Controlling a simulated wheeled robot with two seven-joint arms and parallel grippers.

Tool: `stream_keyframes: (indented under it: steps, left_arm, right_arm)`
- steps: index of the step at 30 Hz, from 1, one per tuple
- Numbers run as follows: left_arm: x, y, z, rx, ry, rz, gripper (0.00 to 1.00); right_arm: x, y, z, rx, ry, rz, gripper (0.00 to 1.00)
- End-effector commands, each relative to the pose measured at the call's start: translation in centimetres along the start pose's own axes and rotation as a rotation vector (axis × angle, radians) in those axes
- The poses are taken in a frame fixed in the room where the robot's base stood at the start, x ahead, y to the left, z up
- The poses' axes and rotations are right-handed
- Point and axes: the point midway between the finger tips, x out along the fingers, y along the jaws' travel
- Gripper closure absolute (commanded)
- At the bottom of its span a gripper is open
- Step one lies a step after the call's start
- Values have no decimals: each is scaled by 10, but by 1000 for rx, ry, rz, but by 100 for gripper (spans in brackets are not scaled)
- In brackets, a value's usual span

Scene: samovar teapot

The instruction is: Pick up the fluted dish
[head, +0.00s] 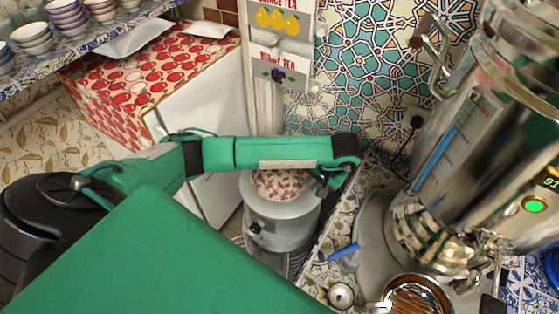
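A round, shiny metal dish (415,298) with brown, ribbed-looking stripes inside sits below the samovar at the bottom edge, partly cut off by the frame. It looks like the fluted dish, though I cannot be certain. My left arm reaches in from the left, and its gripper (328,184) hangs at the arm's end, above and left of the dish and well apart from it. The gripper's fingers are small and partly hidden by the wrist, so their opening cannot be told. My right gripper is not in view.
A large chrome samovar (462,150) stands on a grey round tray (372,225) at the right. A small silver ball-like item (341,295) and a blue-handled item (344,252) lie left of the dish. A grey metal canister (281,222) stands below my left arm.

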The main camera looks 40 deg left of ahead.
Motion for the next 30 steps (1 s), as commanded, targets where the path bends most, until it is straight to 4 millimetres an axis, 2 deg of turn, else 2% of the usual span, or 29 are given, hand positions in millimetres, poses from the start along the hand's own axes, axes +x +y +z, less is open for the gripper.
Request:
stream_keyframes:
  steps: [4,9,15,22,24,25,30]
  left_arm:
    - [10,-2,0,-1,-4,0,86]
    - [31,-4,-2,-1,-5,0,86]
    - [50,-3,-3,-1,-1,0,86]
    - [52,-3,-3,0,0,0,86]
    - [52,-3,-3,0,0,0,98]
    - [52,-3,-3,0,0,0,100]
    - [52,-3,-3,0,0,0,100]
  right_arm:
    - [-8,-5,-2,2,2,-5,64]
    - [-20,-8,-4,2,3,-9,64]
    - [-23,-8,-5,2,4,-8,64]
    - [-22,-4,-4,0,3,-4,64]
    - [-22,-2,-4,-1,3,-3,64]
    - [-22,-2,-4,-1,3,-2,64]
    - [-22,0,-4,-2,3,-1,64]
